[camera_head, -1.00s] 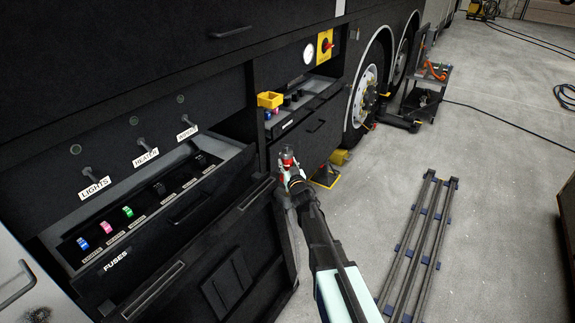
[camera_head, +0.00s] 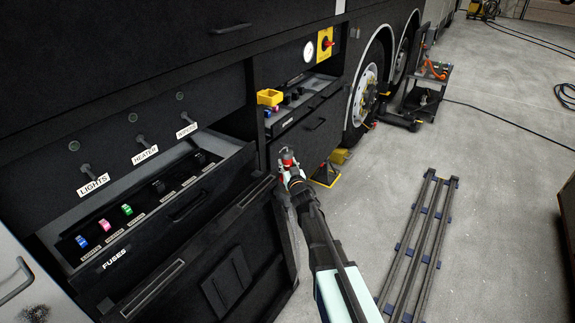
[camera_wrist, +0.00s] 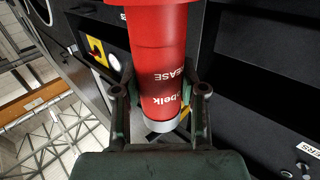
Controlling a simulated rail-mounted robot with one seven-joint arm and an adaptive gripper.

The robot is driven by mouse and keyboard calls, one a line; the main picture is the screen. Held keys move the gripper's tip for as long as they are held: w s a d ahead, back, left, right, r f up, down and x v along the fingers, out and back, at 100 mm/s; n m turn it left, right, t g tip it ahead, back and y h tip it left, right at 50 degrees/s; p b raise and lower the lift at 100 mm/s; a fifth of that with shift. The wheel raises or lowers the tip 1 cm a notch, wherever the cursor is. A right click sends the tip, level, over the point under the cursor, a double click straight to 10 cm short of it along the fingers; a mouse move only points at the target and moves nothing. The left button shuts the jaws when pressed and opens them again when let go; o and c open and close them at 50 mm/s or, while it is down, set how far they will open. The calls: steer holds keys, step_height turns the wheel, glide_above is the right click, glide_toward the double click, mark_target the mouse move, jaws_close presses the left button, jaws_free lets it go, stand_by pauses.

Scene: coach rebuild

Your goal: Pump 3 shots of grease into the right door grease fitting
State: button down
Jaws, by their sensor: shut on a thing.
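My gripper (camera_wrist: 160,100) is shut on a red grease gun (camera_wrist: 160,60) with white lettering that reads "GREASE". In the wrist view its silver end cap shows between the fingers. In the head view the red grease gun (camera_head: 288,157) is small at the tip of my gripper (camera_head: 292,172), beside the coach's side below the right drawer. The door grease fitting cannot be made out in either view. Whether the gun touches anything is too small to tell.
An open fuse drawer (camera_head: 170,190) labelled "FUSES" stands out at left. A second open drawer (camera_head: 305,108) holds a yellow bin (camera_head: 270,97). A yellow-based stand (camera_head: 326,175) is just beyond the gripper. A rail frame (camera_head: 420,245) lies on the floor at right.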

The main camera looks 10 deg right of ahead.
steer(key=shift+r+p, duration=0.5)
steer(key=shift+r, duration=0.25)
steer(key=shift+f, duration=0.25)
stand_by(3.7)
steer(key=shift+r+p, duration=0.3)
steer(key=shift+r, duration=0.1)
stand_by(0.4)
